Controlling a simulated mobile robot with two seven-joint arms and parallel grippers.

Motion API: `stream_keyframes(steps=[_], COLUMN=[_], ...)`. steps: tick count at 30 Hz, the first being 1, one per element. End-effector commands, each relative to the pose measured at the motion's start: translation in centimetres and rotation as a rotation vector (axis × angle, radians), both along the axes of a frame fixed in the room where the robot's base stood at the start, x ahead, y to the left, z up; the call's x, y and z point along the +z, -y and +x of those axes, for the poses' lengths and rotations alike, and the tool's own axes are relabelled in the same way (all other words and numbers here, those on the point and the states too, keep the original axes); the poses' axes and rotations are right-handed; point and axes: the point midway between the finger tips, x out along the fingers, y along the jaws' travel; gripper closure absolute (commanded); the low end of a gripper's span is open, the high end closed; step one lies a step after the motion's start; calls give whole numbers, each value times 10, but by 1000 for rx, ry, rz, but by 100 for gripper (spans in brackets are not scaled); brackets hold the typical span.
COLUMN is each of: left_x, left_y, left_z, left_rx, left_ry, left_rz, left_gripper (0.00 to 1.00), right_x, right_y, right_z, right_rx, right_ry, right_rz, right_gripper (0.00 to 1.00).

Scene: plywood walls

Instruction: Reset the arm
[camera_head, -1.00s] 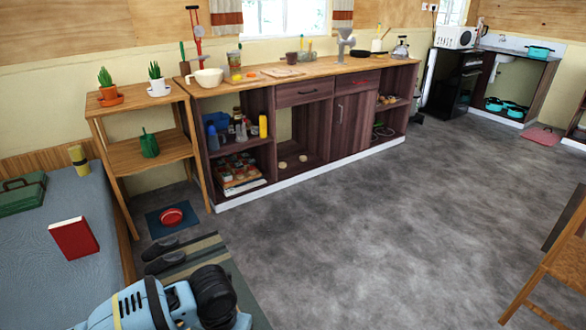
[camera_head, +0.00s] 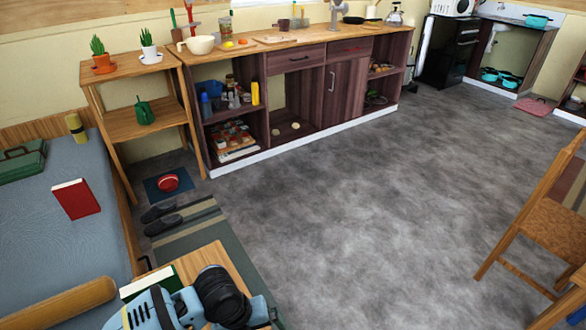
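Part of my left arm, light blue with a black joint, shows at the bottom left of the head view. It lies in front of a small wooden table (camera_head: 230,262). No gripper fingers can be made out on it, so what the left gripper holds is hidden. My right arm and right gripper are out of the picture.
A green book (camera_head: 160,284) lies on the small table beside my arm. A bed (camera_head: 40,235) with a red book (camera_head: 76,198) is at left. A wooden chair (camera_head: 545,215) stands at right. Shelves and a counter (camera_head: 290,40) line the back. The middle floor is clear.

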Motion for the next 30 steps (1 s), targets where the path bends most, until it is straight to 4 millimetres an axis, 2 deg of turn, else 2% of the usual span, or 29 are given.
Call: stream_keyframes(steps=[6,9,14,17,23,30], left_x=[-12,-16,-20,-23,-30,-34], left_y=[34,42,43,36,6,-52], left_z=[-35,-48,-70,-83,-118,-173], left_rx=[404,616,962,1180,1606,2077], left_ry=[-57,-95,-168,-215,-297,-346], left_rz=[-224,-327,-478,-566,-722,-896], left_gripper=[4,4,4,4,4,4], right_x=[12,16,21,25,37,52], right_y=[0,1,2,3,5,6], right_z=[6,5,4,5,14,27], right_rx=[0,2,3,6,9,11], right_ry=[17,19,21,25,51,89], right_rz=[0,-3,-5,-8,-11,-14], right_gripper=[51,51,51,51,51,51])
